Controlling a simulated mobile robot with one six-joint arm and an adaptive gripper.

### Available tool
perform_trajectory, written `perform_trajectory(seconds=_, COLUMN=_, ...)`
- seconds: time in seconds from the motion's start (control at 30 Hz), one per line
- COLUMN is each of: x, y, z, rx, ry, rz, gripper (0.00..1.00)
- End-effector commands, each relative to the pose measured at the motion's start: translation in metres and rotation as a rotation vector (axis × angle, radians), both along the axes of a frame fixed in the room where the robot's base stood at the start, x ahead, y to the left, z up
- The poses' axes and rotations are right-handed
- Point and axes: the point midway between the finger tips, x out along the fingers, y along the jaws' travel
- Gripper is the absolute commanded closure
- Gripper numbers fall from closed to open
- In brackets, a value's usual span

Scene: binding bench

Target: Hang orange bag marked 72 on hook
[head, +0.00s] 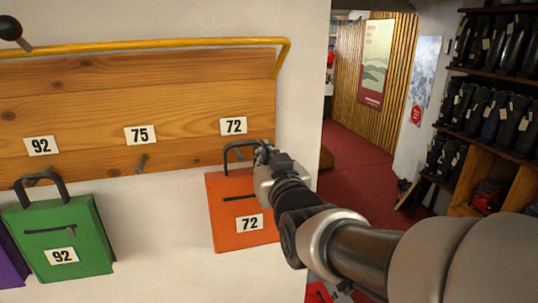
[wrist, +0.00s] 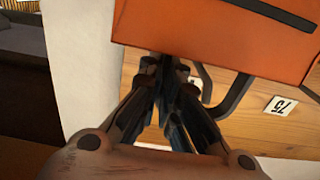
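The orange bag marked 72 (head: 229,209) is upright against the wall, below the 72 label (head: 233,126) on the wooden board. Its dark handle (head: 238,144) arches up in front of the board's lower edge. My gripper (head: 264,158) is at the handle's right side. In the wrist view, my gripper's fingers (wrist: 168,66) are drawn together at the handle, just beside the orange bag (wrist: 200,25); part of the handle (wrist: 232,97) shows to their right. The hook under the 72 label cannot be made out, so I cannot tell whether the handle is over it.
A yellow rail (head: 150,44) runs above the board. Boot shelves (head: 490,75) stand at far right.

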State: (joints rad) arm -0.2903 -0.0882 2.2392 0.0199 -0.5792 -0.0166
Motion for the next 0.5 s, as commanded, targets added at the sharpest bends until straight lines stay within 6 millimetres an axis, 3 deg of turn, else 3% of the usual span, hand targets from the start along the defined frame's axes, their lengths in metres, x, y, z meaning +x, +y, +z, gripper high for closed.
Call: perform_trajectory(seconds=0.5, x=0.026, y=0.007, z=-0.004, rx=0.003, ry=-0.005, rz=0.0, gripper=1.0)
